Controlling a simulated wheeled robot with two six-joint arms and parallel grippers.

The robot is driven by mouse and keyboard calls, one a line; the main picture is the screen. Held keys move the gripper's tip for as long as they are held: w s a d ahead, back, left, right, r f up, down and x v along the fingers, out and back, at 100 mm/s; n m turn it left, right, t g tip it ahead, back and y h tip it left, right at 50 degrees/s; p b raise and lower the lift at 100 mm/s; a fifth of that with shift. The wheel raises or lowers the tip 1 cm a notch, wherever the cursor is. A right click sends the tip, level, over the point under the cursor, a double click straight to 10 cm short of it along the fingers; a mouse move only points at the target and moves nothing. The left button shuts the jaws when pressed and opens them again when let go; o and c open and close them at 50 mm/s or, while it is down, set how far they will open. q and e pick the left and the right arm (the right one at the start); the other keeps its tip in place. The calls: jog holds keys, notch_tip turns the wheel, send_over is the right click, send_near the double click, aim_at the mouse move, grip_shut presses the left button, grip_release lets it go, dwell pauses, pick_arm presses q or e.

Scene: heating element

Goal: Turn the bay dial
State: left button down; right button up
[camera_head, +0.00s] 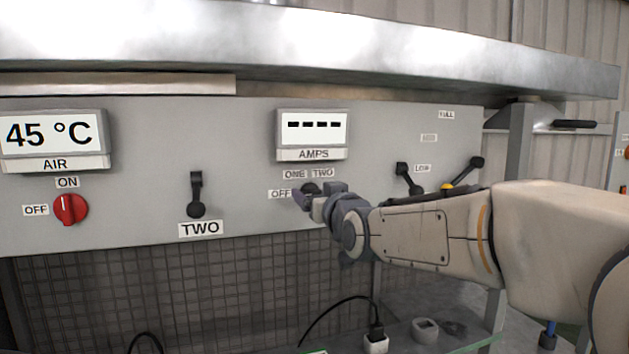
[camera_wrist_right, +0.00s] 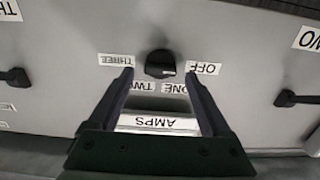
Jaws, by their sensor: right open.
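The black dial (camera_wrist_right: 160,64) sits on the grey panel below the AMPS display, ringed by labels OFF, ONE, TWO and THREE. In the head view the dial (camera_head: 309,188) is partly hidden behind my right gripper (camera_head: 322,203). In the right wrist view my right gripper (camera_wrist_right: 159,76) is open, with one fingertip towards the THREE label and the other towards OFF. The dial shows between and just beyond the fingertips; no contact is visible. A pale mark on the dial appears to face the OFF side. My left gripper is not in view.
The AMPS display (camera_head: 312,131) shows dashes. A black lever (camera_head: 196,195) marked TWO and a red switch (camera_head: 70,209) by the 45 °C AIR display (camera_head: 52,137) are to the left. More levers (camera_head: 408,180) stand right, above my forearm. A metal hood (camera_head: 300,45) overhangs the panel.

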jog(key=shift+w+a, duration=0.2)
jog(key=shift+w, duration=0.45)
grip_shut()
jog(key=shift+f+m+b, duration=0.2)
jog(key=shift+m+b, duration=0.2)
jog(key=shift+b, duration=0.25)
jog(key=m+b, duration=0.7)
jog(key=shift+d+b, duration=0.15)
jog(key=shift+b, duration=0.15)
jog(key=shift+w+m+b, duration=0.1)
jog(key=shift+m+b, duration=0.3)
jog(key=shift+m, duration=1.6)
